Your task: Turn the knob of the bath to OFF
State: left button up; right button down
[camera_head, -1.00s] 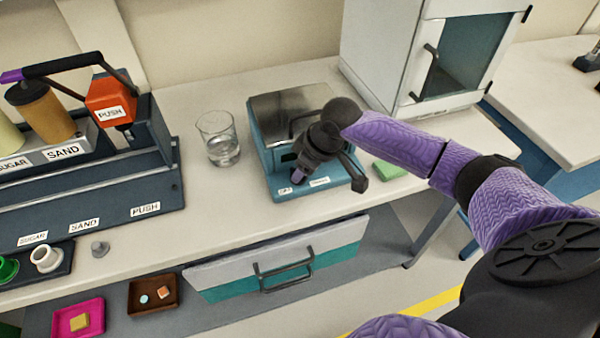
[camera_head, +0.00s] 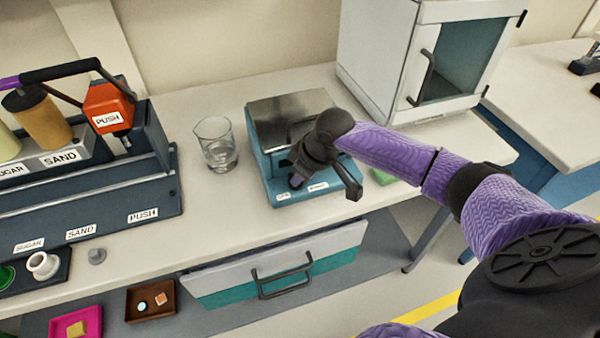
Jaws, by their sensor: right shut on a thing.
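The bath (camera_head: 262,165) is a teal box with a shiny metal lid (camera_head: 290,108) on the bench. Two small white labels, left (camera_head: 283,197) and right (camera_head: 317,187), sit along its front ledge; their print is too small to read surely. My right gripper (camera_head: 297,181) reaches in from the right and points down at the front of the bath, just behind the left label. It is shut on the knob, which its dark hand and fingers hide. The knob's setting cannot be seen. My left gripper is not in view.
A glass beaker (camera_head: 216,146) stands left of the bath. A green block (camera_head: 382,176) lies close on its right, under my arm. A white cabinet (camera_head: 375,60) stands behind right. The sugar and sand dispenser (camera_head: 110,190) fills the left. A drawer (camera_head: 225,285) is below.

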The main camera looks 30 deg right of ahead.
jog(key=m+h+p, duration=0.1)
jog(key=m+p, duration=0.1)
jog(key=p, duration=0.1)
jog(key=m+p, duration=0.2)
jog(key=p, duration=0.2)
jog(key=m+h+p, duration=0.1)
jog(key=m+p, duration=0.1)
jog(key=p, duration=0.1)
jog(key=shift+s+a+r+m+h, duration=0.1)
jog(key=shift+a+r+m+h, duration=0.2)
jog(key=shift+a, duration=0.05)
jog(key=shift+m+p, duration=0.5)
jog(key=shift+a+f+m+h+p, duration=0.15)
jog(key=shift+m+h+p, duration=0.4)
jog(key=shift+m, duration=0.35)
jog(key=m, duration=0.2)
jog(key=shift+f+m+h+p, duration=0.1)
jog(key=shift+m+h+p, duration=0.2)
jog(key=shift+h+p, duration=0.1)
jog(key=m, duration=0.1)
jog(key=m+g+h, duration=0.1)
jog(key=m, duration=0.1)
jog(key=shift+w+a, duration=0.1)
jog(key=shift+w, duration=0.1)
jog(key=shift+m, duration=0.3)
